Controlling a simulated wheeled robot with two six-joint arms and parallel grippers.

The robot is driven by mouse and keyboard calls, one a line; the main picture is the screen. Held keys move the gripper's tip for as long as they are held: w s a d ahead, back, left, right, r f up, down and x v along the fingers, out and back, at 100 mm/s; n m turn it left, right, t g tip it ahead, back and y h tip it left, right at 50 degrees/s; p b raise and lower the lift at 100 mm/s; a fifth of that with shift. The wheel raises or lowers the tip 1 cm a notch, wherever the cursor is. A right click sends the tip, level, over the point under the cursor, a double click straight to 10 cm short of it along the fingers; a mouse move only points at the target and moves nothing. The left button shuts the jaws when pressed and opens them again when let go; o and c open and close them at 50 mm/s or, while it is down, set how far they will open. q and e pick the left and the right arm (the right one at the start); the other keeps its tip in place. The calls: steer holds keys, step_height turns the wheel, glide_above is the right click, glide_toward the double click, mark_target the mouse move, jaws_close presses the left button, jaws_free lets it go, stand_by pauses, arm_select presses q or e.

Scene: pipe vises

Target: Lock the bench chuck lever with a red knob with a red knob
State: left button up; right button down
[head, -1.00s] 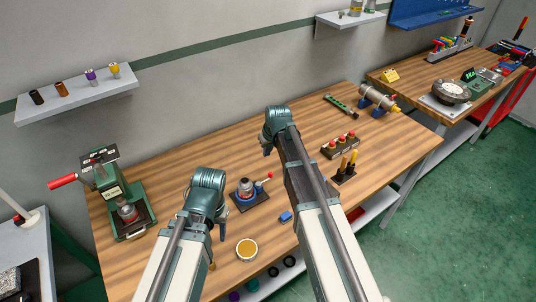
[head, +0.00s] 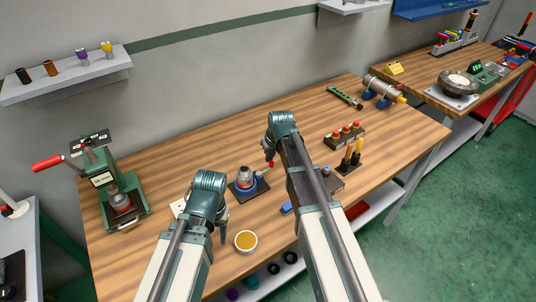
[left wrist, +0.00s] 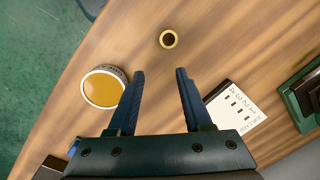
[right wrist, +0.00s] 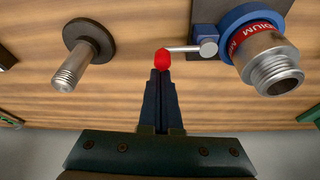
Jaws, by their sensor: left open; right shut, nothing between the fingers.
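The bench chuck (head: 245,180) is a metal cylinder with a blue collar on a dark plate at mid-table. Its lever ends in a red knob (head: 271,164) and points right in the head view. In the right wrist view the chuck (right wrist: 262,50) is at upper right and its lever reaches left to the red knob (right wrist: 161,62). My right gripper (right wrist: 162,72) is shut and empty, its fingertips at the knob; whether they touch it I cannot tell. My left gripper (left wrist: 160,72) is open and empty above the table, left of the chuck in the head view (head: 222,232).
A round tin with a yellow top (head: 246,242) stands near the front edge. A green press with a red handle (head: 105,185) is at left. A red-button box (head: 344,136) and a tool holder (head: 348,160) stand right. A metal peg (right wrist: 80,55) stands near the knob.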

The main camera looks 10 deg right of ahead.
steer(key=shift+s+d+m, duration=0.25)
steer(key=shift+s+m, duration=0.1)
steer(key=shift+m, duration=0.35)
steer(key=s+m, duration=0.1)
steer(key=m+h, duration=0.1)
steer(key=m, duration=0.1)
steer(key=shift+s+d+h, duration=0.3)
steer(key=shift+s, duration=0.05)
steer(key=s+m, duration=0.1)
steer(key=m, duration=0.1)
steer(key=m+h, duration=0.1)
steer(key=shift+s+m, duration=0.4)
steer(key=s+m+g, duration=0.1)
steer(key=m, duration=0.1)
steer(key=shift+s+m+h, duration=0.15)
steer(key=shift+m+h, duration=0.25)
steer(key=s+m, duration=0.1)
steer(key=m, duration=0.1)
steer(key=a+m+g, duration=0.1)
steer(key=shift+s+m+h, duration=0.35)
steer(key=shift+m+h, duration=0.05)
steer(key=shift+s+a, duration=0.2)
steer(key=shift+s, duration=0.1)
steer(key=shift+s+a, duration=0.1)
